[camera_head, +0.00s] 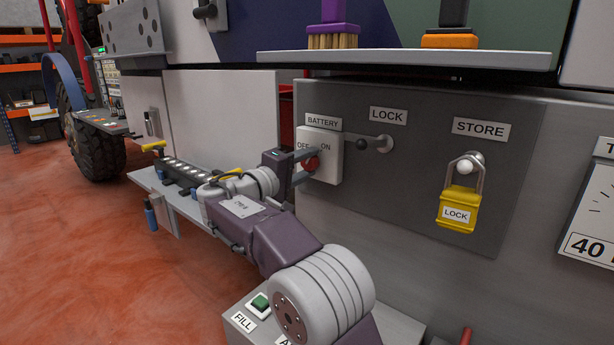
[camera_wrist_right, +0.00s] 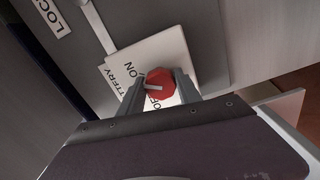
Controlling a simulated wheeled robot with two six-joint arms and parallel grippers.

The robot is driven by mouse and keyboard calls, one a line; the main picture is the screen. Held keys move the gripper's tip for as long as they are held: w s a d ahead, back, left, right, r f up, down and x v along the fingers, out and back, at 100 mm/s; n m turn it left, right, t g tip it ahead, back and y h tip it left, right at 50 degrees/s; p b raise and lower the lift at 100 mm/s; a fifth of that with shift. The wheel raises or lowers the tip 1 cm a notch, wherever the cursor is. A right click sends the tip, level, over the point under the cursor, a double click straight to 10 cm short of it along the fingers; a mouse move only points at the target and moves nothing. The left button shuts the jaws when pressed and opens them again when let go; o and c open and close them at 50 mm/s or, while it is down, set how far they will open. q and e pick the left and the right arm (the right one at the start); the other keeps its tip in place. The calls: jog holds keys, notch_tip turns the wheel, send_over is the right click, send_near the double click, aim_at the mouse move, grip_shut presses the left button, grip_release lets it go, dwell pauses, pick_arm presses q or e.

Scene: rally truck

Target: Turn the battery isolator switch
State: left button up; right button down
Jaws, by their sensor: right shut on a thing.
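The battery isolator switch is a red knob (camera_head: 310,164) on a white plate (camera_head: 331,172) marked BATTERY, OFF and ON, on the grey panel of the truck. My right gripper (camera_head: 308,164) is at the knob with its fingers on either side of it. In the right wrist view the red knob (camera_wrist_right: 159,86) sits between the two fingertips (camera_wrist_right: 158,88), and the gripper is shut on it. A pale pointer mark shows on the knob's face. The fingers and the knob cover part of the OFF and ON lettering. My left gripper is not in view.
A LOCK lever (camera_head: 372,143) juts out just right of the plate. A yellow padlock (camera_head: 459,208) hangs under the STORE label. A shelf (camera_head: 405,60) with brushes overhangs the panel. A box with a green FILL button (camera_head: 260,301) stands below my right arm.

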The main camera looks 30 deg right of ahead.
jog(key=shift+f+m+b, duration=0.1)
jog(key=shift+m+b, duration=0.4)
jog(key=shift+m, duration=0.2)
jog(key=c, duration=0.8)
grip_release()
jog(key=shift+c, duration=0.2)
jog(key=shift+a, duration=0.15)
jog(key=v, duration=0.8)
jog(key=shift+s+a+p, duration=0.2)
jog(key=shift+a+p, duration=0.15)
jog(key=shift+p, duration=0.05)
